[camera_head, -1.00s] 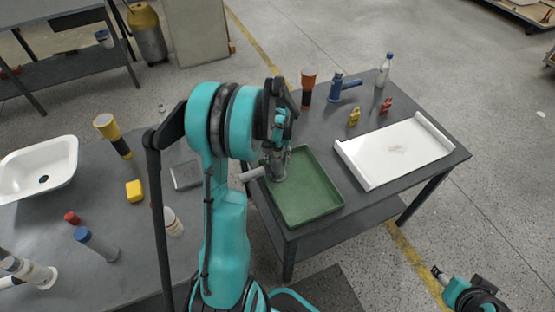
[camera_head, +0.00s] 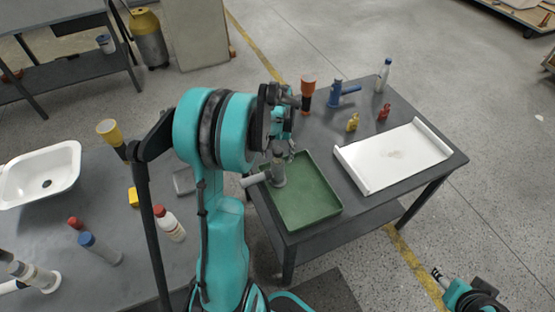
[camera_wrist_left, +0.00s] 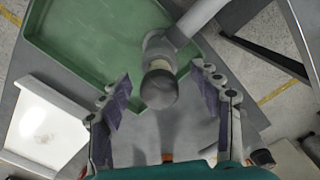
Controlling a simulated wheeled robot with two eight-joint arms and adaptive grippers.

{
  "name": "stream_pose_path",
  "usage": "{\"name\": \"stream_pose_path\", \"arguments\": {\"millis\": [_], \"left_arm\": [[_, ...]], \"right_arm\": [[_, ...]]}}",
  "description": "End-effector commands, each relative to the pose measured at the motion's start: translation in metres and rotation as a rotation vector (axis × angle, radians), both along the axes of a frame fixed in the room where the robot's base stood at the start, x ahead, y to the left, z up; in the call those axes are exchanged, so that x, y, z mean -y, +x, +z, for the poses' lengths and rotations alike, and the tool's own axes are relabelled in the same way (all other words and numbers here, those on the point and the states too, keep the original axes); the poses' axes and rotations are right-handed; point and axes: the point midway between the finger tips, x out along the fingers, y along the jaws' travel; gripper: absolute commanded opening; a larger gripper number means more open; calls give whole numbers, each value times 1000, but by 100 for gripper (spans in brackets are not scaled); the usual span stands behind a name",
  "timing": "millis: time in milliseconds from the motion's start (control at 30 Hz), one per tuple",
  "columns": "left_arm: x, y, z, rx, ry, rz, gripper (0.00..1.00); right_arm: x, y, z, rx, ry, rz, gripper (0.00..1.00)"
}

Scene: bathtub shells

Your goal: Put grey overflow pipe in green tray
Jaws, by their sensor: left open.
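The grey overflow pipe (camera_head: 278,172) stands at the left side of the green tray (camera_head: 318,205), with its side branch sticking out to the left over the tray's edge. My left gripper (camera_head: 282,147) is just above the pipe. In the left wrist view the pipe (camera_wrist_left: 159,85) is between the spread fingers of the left gripper (camera_wrist_left: 165,95), with gaps on both sides, so it is open and apart from the pipe. The pipe's base is hidden in the wrist view. My right gripper (camera_head: 438,274) is at the lower right over the floor; its finger state is unclear.
A white panel (camera_head: 392,158) lies right of the tray. A blue pipe fitting (camera_head: 343,93), an orange-topped tool (camera_head: 307,95), a white bottle (camera_head: 383,75) and small red and yellow parts stand behind. A white basin (camera_head: 40,172) and several bottles are on the left table.

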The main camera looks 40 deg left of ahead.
Motion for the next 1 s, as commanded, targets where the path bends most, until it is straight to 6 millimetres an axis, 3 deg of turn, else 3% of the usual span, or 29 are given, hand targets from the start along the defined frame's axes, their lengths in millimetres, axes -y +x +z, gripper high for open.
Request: {"name": "stream_pose_path", "arguments": {"millis": [33, 200, 467, 567, 800, 1000], "left_arm": [[0, 0, 16, 0, 0, 0, 64], [0, 0, 47, 0, 0, 0, 64], [9, -1, 71, 14, 7, -15, 64], [32, -6, 87, 57, 26, -56, 64], [120, -41, 133, 256, 95, -226, 64], [181, -83, 146, 435, 132, -364, 64]], "right_arm": [[0, 0, 7, 0, 0, 0, 53], [0, 0, 16, 0, 0, 0, 53], [0, 0, 20, 0, 0, 0, 53], [0, 0, 19, 0, 0, 0, 53], [0, 0, 19, 0, 0, 0, 53], [0, 0, 19, 0, 0, 0, 53]]}}
